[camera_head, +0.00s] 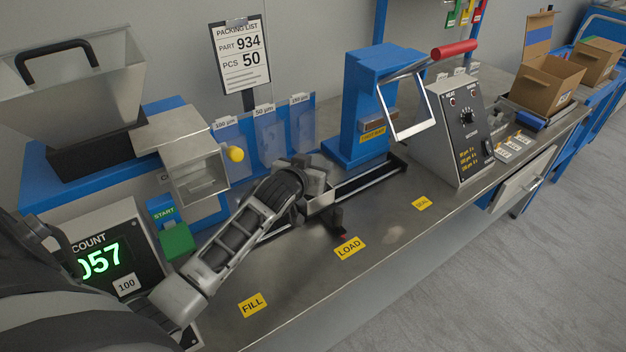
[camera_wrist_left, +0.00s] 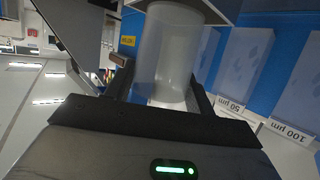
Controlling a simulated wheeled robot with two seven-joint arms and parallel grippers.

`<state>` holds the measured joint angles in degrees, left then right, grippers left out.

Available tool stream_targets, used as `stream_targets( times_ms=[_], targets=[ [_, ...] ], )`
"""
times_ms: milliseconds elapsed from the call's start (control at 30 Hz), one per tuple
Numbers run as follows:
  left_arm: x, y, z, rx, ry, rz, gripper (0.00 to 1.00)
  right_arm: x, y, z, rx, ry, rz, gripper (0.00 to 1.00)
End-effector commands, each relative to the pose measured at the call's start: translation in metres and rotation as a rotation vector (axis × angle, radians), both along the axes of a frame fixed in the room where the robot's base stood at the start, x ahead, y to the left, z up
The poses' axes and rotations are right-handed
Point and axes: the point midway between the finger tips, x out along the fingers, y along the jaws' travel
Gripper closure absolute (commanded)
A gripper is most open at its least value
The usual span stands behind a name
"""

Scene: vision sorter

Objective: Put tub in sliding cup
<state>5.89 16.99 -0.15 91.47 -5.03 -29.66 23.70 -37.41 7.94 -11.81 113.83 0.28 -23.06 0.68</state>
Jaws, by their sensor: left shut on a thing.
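My left gripper (camera_head: 318,192) is over the rear of the steel bench, behind the LOAD label. In the left wrist view its two dark fingers stand on either side of a whitish, translucent tub (camera_wrist_left: 172,60), and they are shut on it. In the head view my gripper hides most or all of the tub. A small metal piece at the near end of the slide rail (camera_head: 370,183), beside my gripper, may be the sliding cup; it is mostly hidden. I cannot tell whether the tub is inside it. My right gripper is not in view.
A blue press (camera_head: 365,100) with a red handle (camera_head: 454,49) stands behind the rail. A sealer box (camera_head: 460,130) is to its right. A hopper and chute (camera_head: 195,165) with a yellow knob are at left.

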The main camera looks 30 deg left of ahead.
Motion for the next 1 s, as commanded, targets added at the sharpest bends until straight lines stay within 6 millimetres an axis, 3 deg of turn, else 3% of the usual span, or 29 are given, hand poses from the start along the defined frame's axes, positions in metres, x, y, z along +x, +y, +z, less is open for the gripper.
stream_targets(
  times_ms=[300, 733, 767, 800, 833, 1000],
  targets=[
    [0.000, 0.000, -0.039, -0.001, 0.002, 0.000, 0.73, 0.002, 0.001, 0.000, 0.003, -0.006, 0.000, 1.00],
    [0.000, 0.000, -0.046, 0.001, 0.000, -0.001, 0.73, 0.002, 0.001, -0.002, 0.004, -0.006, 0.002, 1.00],
    [0.000, 0.000, -0.045, 0.001, 0.000, 0.000, 0.40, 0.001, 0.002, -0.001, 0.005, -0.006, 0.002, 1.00],
    [0.000, 0.000, -0.045, 0.001, 0.000, -0.001, 0.29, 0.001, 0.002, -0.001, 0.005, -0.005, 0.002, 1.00],
    [0.000, 0.000, -0.045, 0.001, 0.000, -0.001, 0.24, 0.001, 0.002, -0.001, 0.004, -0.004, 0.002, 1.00],
    [0.000, 0.000, -0.044, 0.001, 0.000, -0.001, 0.24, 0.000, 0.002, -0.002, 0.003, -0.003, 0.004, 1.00]
  ],
)
